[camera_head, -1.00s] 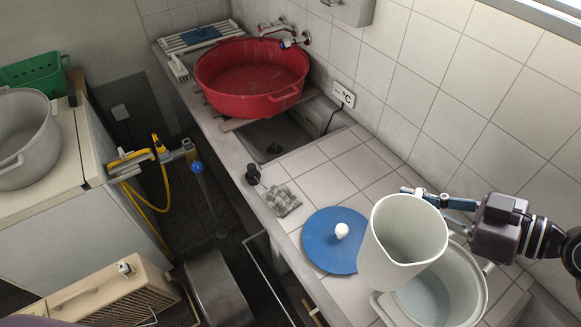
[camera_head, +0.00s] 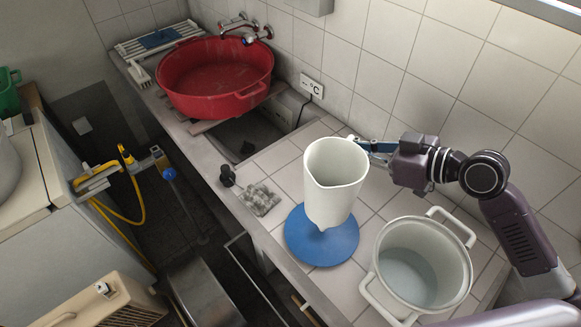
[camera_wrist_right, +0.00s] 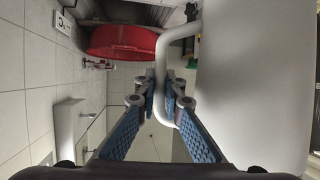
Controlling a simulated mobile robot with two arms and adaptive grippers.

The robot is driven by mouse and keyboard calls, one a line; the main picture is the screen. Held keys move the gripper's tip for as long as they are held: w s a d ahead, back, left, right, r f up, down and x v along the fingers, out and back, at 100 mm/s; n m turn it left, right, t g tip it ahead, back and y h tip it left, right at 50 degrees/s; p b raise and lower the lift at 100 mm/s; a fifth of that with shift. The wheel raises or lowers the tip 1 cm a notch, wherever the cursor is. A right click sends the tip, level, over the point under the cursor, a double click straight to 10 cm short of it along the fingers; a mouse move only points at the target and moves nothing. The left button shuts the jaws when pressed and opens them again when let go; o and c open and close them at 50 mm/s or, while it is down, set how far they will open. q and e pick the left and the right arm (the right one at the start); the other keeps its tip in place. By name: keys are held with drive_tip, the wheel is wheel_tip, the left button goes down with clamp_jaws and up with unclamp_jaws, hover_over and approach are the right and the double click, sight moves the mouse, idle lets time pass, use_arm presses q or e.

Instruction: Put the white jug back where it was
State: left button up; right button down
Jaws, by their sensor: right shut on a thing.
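The white jug (camera_head: 334,185) is upright in the head view, in front of the blue lid (camera_head: 321,240) as the camera sees it. Its lower end hides the lid's knob. I cannot tell for sure how far above the lid it is. My right gripper (camera_head: 362,146) comes in from the right and is shut on the jug's handle. In the right wrist view the blue fingers (camera_wrist_right: 160,98) close around the handle (camera_wrist_right: 163,60), and the jug's pale wall (camera_wrist_right: 250,90) fills the right side. My left gripper is not in view.
A white pot (camera_head: 422,262) with liquid stands right of the lid on the tiled counter. A grey cloth (camera_head: 259,199) and a black plug (camera_head: 227,175) lie left. A red basin (camera_head: 214,78) sits over the sink behind. Tiles between cloth and wall are clear.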

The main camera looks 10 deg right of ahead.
drive_tip(key=w+a+r+m+t+h+b, duration=0.1)
drive_tip(key=w+m+t+h+b, duration=0.1)
drive_tip(key=w, duration=1)
drive_tip(key=w+a+r+m+t+h+b, duration=0.1)
drive_tip(key=w+r+m+h, duration=0.1)
drive_tip(key=w, duration=1)
wheel_tip(320, 180, down, 20)
drive_tip(key=p, duration=0.1)
drive_tip(key=shift+p, duration=0.4)
drive_tip(key=c, duration=2.5)
unclamp_jaws()
drive_tip(key=shift+f, duration=0.15)
drive_tip(key=o, duration=0.5)
drive_tip(key=shift+c, duration=0.2)
